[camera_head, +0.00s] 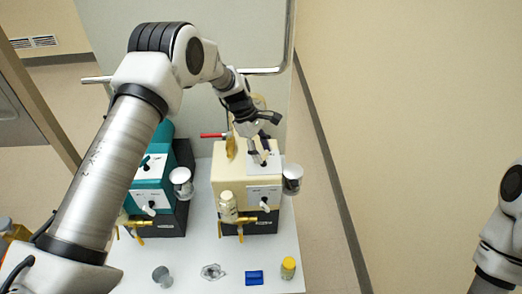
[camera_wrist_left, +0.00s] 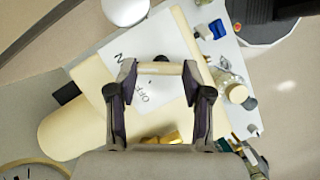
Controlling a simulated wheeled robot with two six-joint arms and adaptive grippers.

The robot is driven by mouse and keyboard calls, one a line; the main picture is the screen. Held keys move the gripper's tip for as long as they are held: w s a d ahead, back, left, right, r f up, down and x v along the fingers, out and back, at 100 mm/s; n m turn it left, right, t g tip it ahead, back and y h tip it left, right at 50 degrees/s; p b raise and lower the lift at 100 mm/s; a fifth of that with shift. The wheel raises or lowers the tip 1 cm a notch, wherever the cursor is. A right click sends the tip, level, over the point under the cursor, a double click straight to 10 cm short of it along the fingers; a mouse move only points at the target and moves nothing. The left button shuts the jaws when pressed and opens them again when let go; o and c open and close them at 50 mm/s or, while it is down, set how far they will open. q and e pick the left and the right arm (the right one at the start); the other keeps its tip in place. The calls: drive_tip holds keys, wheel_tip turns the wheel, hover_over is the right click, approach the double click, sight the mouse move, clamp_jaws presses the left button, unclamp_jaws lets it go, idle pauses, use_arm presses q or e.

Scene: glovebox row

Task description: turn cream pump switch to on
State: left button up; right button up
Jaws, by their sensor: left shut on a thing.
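The cream pump (camera_head: 228,178) stands on the white table, in the middle of the head view. A white plate with OFF lettering (camera_wrist_left: 143,92) is on its top, and part of another label shows near the plate's left edge in the wrist view. My left gripper (camera_head: 262,153) reaches down over this plate. In the left wrist view its fingers are shut on the pale switch handle (camera_wrist_left: 160,68), one at each end of it. The fingers hide part of the switch, so its exact setting is unclear. My right gripper is out of view.
A teal pump (camera_head: 154,167) stands close on the left. A jar (camera_head: 292,178) hangs at the cream pump's right side. Brass valves (camera_head: 240,220) stick out in front. A blue block (camera_head: 254,277) and a yellow-capped vial (camera_head: 288,267) sit at the table's front.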

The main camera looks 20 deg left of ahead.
use_arm(q)
drive_tip(key=o, duration=1.2)
drive_tip(key=shift+s+f, duration=0.1)
drive_tip(key=shift+f, duration=0.1)
drive_tip(key=shift+c, duration=0.2)
drive_tip(key=shift+d+r, duration=0.1)
drive_tip(key=shift+r, duration=0.2)
drive_tip(key=v, duration=1.1)
drive_tip(key=shift+r, duration=0.25)
